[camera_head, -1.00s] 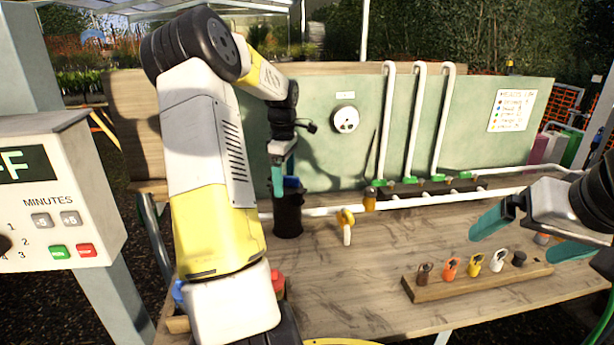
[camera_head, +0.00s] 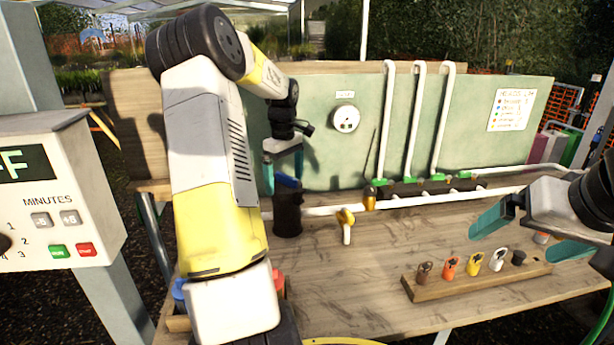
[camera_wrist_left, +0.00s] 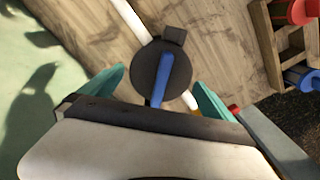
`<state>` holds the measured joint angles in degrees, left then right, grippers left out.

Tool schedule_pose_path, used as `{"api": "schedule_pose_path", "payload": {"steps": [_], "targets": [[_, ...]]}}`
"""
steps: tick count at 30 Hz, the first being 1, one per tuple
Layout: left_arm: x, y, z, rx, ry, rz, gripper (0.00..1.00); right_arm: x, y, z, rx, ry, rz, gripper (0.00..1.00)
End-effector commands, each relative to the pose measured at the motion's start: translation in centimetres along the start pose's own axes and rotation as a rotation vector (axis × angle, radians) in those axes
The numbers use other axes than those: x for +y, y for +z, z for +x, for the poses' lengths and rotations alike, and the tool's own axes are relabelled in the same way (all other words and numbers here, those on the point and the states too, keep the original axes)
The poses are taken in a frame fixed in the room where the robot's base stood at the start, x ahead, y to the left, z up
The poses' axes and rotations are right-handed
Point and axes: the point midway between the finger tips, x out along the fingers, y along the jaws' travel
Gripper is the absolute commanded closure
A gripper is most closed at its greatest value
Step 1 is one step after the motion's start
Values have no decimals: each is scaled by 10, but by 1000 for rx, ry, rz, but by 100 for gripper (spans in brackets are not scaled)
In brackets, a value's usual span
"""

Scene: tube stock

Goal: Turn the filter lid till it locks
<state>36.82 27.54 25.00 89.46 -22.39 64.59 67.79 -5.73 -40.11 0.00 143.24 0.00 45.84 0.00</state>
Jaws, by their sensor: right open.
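The filter is a dark upright cylinder (camera_head: 288,218) on the bench, joined to the white pipe. My left gripper (camera_head: 283,180) is above the lid, pointing down. In the left wrist view its teal fingers (camera_wrist_left: 158,92) are spread on either side of the lid, with gaps to the blue bar. Whether the lid is locked cannot be told. My right gripper (camera_head: 522,240) is open and empty over the bench's right side.
A wooden rack (camera_head: 480,282) with several coloured tags is at the front right. A control box (camera_head: 60,200) stands at left.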

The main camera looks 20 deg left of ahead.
Motion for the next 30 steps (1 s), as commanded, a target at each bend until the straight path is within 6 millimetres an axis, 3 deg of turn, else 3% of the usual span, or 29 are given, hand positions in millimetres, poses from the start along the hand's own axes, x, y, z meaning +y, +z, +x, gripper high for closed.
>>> {"api": "schedule_pose_path", "payload": {"steps": [8, 21, 30], "targets": [[0, 0, -4, 1, 1, -2, 0, 0, 0, 0, 0, 0, 0, 0], [1, 0, -69, 2, 1, 0, 0, 0, 0, 0, 0, 0, 0, 0], [0, 6, -82, 6, 5, 20, 0, 0, 0, 0, 0, 0, 0, 0]]}}
